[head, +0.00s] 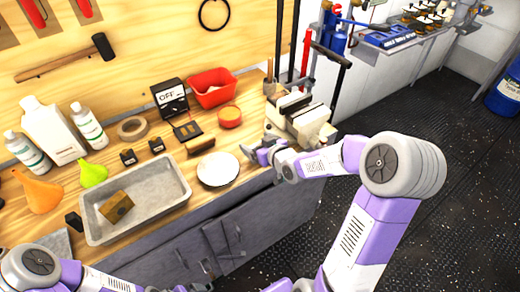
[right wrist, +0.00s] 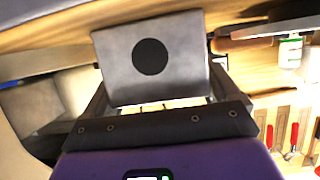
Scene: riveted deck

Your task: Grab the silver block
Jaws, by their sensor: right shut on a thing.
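The silver block (right wrist: 185,52), a flat grey-silver face with a black round spot, fills the space between the fingers of my right gripper in the right wrist view. My right gripper (right wrist: 158,95) is shut on it. In the head view my right gripper (head: 250,151) is at the right part of the bench, between the white plate and the vise; the block is small and hard to make out there.
A white plate (head: 217,169) lies left of my right gripper and a vise (head: 300,118) stands just behind it. A grey tray (head: 155,190) holds a brown block (head: 117,207).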

